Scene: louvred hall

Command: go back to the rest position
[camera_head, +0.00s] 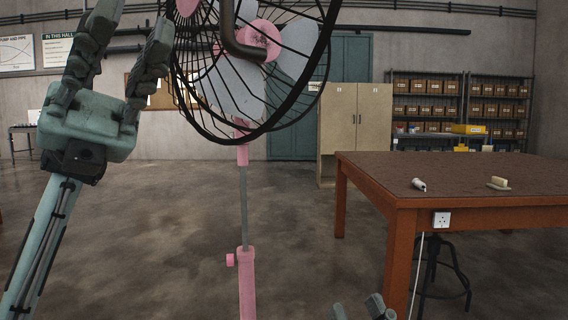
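My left gripper (130,32) is raised at the upper left with its fingers pointing up. The two fingers stand apart and nothing shows between them. Only the tips of my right gripper (358,307) show at the bottom edge, right of the fan's pole. They are apart with nothing seen between them, and the rest of that arm is out of view. A standing fan (243,155) with a pink pole and a black wire cage is close in front of me. Its cage is just right of the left gripper's fingers; I cannot tell whether they touch.
A brown-topped table (460,170) with orange-red legs stands at right, bearing a small white cylinder (419,184) and a brush-like item (499,183). A dark stool (440,270) is under it. A cabinet (355,120) and shelves of boxes stand behind.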

